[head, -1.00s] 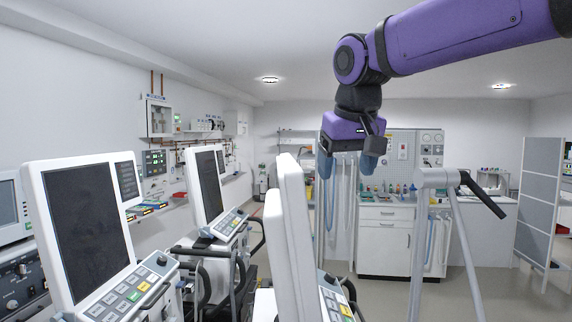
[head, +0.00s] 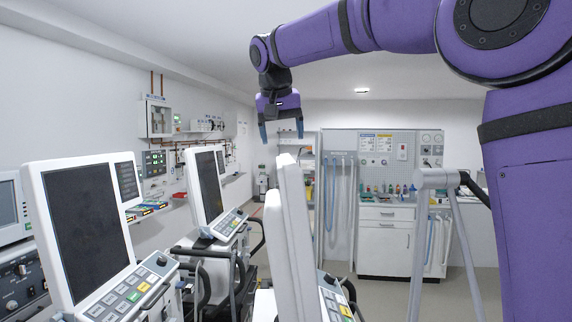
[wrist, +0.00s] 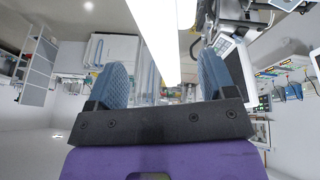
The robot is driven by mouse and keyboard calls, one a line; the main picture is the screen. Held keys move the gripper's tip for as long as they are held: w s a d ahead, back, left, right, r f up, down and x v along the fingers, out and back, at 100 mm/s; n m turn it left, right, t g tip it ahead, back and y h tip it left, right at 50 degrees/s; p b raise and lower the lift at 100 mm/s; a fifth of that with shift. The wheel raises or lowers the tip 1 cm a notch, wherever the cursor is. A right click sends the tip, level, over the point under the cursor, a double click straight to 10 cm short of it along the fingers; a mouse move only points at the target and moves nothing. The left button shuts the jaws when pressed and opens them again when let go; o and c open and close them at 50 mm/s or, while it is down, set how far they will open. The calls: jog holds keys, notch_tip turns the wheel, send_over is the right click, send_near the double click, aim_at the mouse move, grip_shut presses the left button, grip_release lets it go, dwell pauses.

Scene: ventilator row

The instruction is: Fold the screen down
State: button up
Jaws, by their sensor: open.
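Three ventilator screens show in the head view. The nearest on the right (head: 292,240) stands upright, seen nearly edge-on, above its own keypad (head: 338,303). The left screen (head: 85,230) and the middle screen (head: 208,185) also stand upright, with dark faces. My gripper (head: 282,131) is open and empty, fingers down, just above the top edge of the edge-on screen. In the wrist view, the blue fingers (wrist: 162,85) are apart, and a bright white strip, which looks like the screen's edge, runs between them from the top.
A grey metal stand (head: 437,185) is to the right of the edge-on screen. A white cabinet (head: 385,240) and pegboard stand at the back. Wall-mounted equipment (head: 158,118) lines the left wall. Some floor is free in front of the cabinet.

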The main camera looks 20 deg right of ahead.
aim_at(286, 161)
jog(key=x, duration=0.8)
jog(key=shift+f, duration=0.2)
jog(key=shift+c, duration=0.2)
